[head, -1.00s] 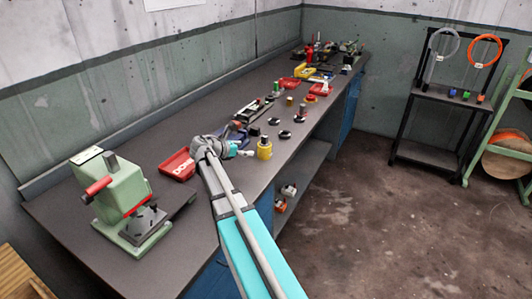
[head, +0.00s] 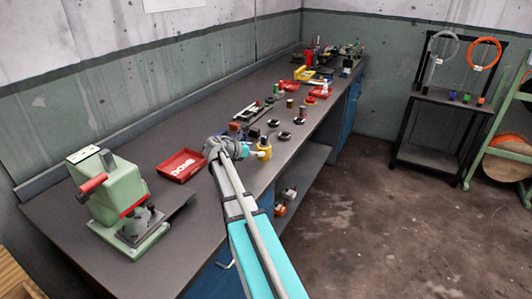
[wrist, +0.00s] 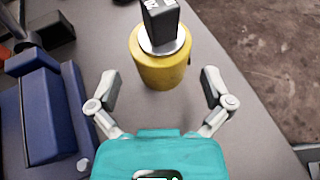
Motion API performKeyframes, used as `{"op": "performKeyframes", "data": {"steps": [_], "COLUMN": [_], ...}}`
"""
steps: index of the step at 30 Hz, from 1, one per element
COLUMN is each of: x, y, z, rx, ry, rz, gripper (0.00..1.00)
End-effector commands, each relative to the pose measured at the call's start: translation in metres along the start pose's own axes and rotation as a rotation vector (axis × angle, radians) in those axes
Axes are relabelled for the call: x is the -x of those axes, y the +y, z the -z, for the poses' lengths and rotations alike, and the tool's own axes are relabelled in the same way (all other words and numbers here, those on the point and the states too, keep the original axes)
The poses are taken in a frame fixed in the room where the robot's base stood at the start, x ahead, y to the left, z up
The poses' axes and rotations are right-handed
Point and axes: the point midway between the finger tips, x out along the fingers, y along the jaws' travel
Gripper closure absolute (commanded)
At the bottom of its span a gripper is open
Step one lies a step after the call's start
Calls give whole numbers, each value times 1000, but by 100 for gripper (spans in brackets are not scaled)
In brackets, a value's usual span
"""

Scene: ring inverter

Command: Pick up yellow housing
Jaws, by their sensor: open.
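The yellow housing (wrist: 160,70) is a yellow cylinder with a pale metal top and a dark block standing on it. It stands upright on the grey workbench (wrist: 100,25), just ahead of my gripper (wrist: 160,90) in the wrist view. The two fingers are spread open on either side of the housing's near end, apart from it. In the head view the yellow housing (head: 265,152) is near the bench's front edge, partly hidden by my gripper (head: 258,154).
A blue object (wrist: 48,115) lies close on the left in the wrist view. A red tray (head: 181,165) marked DONE and a green press (head: 122,195) stand nearer on the bench. Black rings and small parts lie beyond. The bench edge is close on the right.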

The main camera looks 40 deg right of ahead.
Motion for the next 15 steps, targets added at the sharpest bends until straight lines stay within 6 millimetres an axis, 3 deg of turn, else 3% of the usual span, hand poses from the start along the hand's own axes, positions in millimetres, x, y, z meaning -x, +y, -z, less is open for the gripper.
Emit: {"op": "performKeyframes", "data": {"steps": [9,15], "x": [-37,-43], "y": [3,3], "z": [4,3], "rx": [0,1], "ry": [0,0], "rz": [1,-1], "gripper": [0,0]}}
